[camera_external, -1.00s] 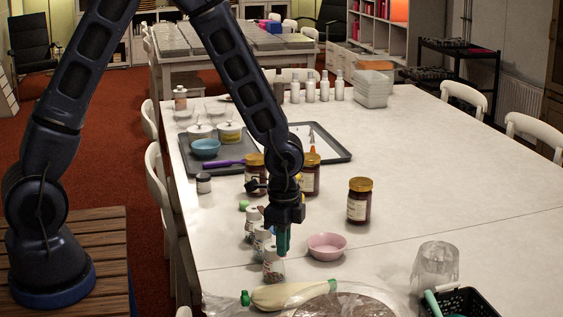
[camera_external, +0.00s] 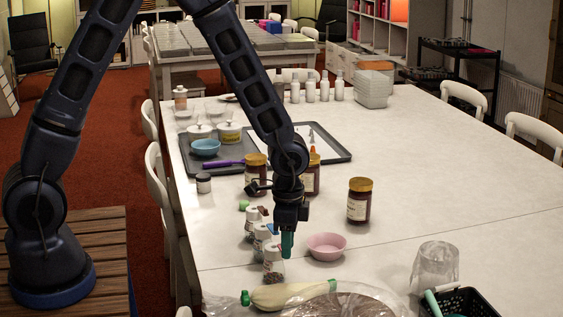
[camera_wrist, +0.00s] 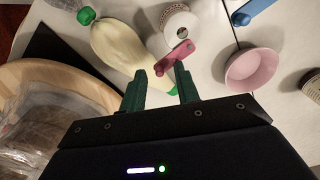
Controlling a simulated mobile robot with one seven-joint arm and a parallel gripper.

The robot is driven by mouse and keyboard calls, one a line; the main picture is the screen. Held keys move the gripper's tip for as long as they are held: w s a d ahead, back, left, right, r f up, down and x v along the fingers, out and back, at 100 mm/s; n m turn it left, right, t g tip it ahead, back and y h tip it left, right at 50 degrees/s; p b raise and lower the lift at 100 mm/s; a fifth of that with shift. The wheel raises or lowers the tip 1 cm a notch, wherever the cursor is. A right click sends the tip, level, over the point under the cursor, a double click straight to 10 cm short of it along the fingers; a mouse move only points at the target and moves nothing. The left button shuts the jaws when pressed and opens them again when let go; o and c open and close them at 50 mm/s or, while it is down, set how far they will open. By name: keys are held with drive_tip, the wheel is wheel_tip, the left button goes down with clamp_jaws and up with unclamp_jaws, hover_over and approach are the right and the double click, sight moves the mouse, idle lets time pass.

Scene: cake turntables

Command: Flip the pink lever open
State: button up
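In the wrist view a pink lever (camera_wrist: 176,58) lies across the top of a small jar with a white lid (camera_wrist: 179,24). Its near end sits around the tips of my gripper (camera_wrist: 160,74), whose two green fingers are apart. I cannot tell whether a finger touches the lever. In the external view my gripper (camera_external: 287,245) points down beside the top of the nearest small jar (camera_external: 273,268). The lever cannot be made out clearly there.
Two similar jars (camera_external: 262,238) stand behind; a blue lever (camera_wrist: 252,11) shows in the wrist view. A pink bowl (camera_external: 326,246) is to the right. Taller brown jars (camera_external: 359,205) stand farther back.

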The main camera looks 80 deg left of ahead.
drive_tip(key=shift+r, duration=0.15)
wheel_tip(320, 180, up, 11)
drive_tip(key=shift+f, duration=0.2)
idle(0.5)
